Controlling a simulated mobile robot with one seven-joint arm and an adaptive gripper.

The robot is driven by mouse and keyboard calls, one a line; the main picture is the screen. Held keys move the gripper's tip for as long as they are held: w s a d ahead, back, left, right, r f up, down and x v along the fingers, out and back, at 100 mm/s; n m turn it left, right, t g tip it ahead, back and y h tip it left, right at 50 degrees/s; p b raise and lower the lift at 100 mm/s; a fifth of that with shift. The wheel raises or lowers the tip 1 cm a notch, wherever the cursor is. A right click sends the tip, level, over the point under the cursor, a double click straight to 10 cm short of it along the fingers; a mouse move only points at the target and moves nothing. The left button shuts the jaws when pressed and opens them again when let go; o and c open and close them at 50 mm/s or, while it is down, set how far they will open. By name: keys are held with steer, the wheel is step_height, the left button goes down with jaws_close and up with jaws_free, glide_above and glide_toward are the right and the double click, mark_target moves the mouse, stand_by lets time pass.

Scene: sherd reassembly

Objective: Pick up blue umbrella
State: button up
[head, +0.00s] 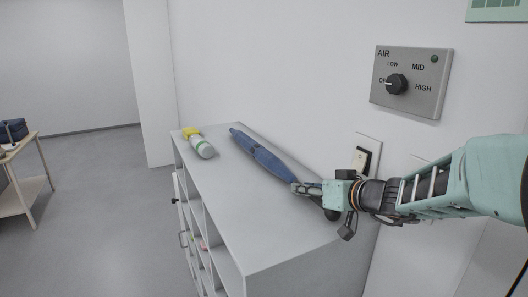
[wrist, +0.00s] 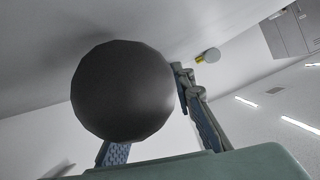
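The blue umbrella (head: 262,158) lies along the top of the white shelf unit, next to the wall. Its near end has a dark rounded knob, which fills much of the wrist view as a dark ball (wrist: 122,91). My gripper (head: 322,212) is at this near end, with its fingers spread to either side of the handle. In the wrist view one finger shows right of the ball and one shows below it. The ball hides the space between them. I see no clear grip on the handle.
A white bottle with a green band and yellow cap (head: 199,143) lies on the far left of the shelf unit's top (head: 215,190). A wall switch (head: 362,159) and an AIR dial panel (head: 411,82) are close to my arm. A side table (head: 28,185) stands far left.

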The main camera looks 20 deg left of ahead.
steer(key=shift+c, duration=0.7)
jaws_close()
steer(key=shift+r, duration=0.15)
